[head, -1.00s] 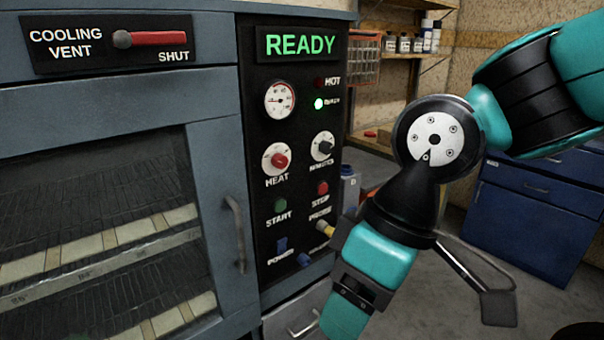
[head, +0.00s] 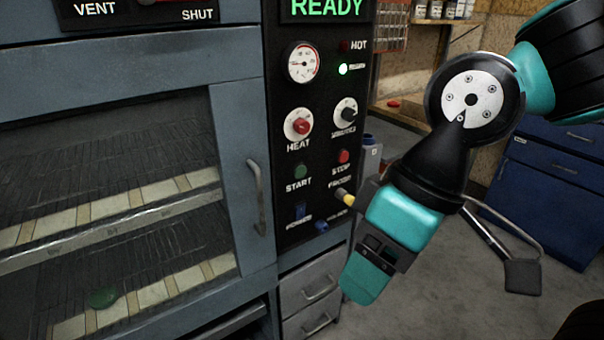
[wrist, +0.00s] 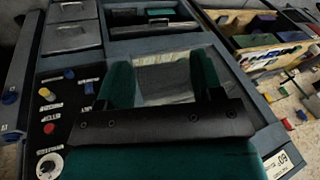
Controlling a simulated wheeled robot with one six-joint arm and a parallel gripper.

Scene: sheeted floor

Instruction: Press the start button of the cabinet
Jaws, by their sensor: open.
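The cabinet is blue-grey, with a black control panel (head: 313,120) right of its glass door. The start button (head: 301,171) is a small green button above the word START, left of the red stop button (head: 343,156). My gripper (head: 362,286) hangs to the right of and below the start button, in front of the panel's lower right side and apart from the button. In the wrist view, my gripper's two teal fingers (wrist: 160,78) are spread with nothing between them. The panel shows upside down there at the left; I cannot make out the start button.
A yellow knob (head: 346,197) and blue switches (head: 300,211) sit below the start button. The door handle (head: 257,195) stands out left of the panel. Drawers (head: 311,290) lie below.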

